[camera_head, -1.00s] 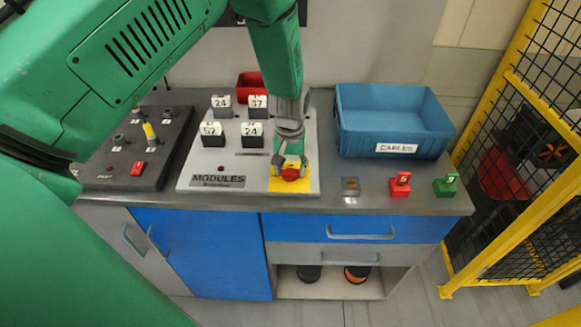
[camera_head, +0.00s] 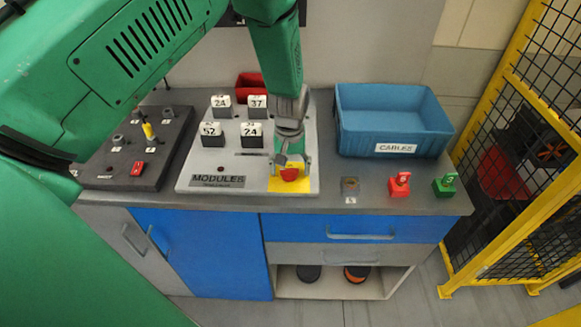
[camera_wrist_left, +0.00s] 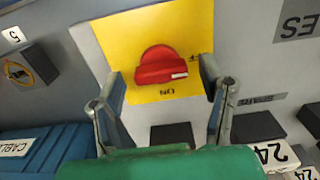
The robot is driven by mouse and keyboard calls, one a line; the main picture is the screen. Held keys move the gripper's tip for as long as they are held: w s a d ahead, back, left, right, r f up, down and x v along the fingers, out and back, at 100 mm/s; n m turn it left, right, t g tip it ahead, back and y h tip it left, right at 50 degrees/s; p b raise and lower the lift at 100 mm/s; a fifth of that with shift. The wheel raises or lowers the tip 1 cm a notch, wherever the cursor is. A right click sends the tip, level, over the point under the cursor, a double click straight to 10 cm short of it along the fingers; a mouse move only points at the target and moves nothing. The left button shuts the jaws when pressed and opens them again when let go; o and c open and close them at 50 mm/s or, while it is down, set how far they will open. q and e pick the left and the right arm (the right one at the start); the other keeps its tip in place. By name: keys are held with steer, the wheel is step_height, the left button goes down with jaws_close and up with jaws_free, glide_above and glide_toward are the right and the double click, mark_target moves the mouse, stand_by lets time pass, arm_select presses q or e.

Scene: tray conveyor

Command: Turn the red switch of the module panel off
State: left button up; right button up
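The module panel (camera_head: 250,181) lies on the worktop, with a yellow plate (camera_head: 275,186) at its front right corner. The red switch (camera_head: 290,174) sits on this plate. In the left wrist view the red switch (camera_wrist_left: 160,66) shows as a rounded knob with a straight bar and a white mark at its right end. An upside-down "ON" label stands just below it. My left gripper (camera_head: 292,162) is over the switch. In the left wrist view its fingers (camera_wrist_left: 162,73) are spread on either side of the knob, with gaps visible. My right gripper is out of view.
Numbered black blocks (camera_head: 252,141) stand on the panel behind the switch. A blue cables bin (camera_head: 393,149) is to the right. A grey block (camera_head: 350,187), a red block (camera_head: 399,187) and a green block (camera_head: 444,186) stand along the front edge. A dark panel (camera_head: 112,174) is at left.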

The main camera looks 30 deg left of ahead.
arm_select(q)
step_height(320, 180, up, 12)
stand_by(0.6)
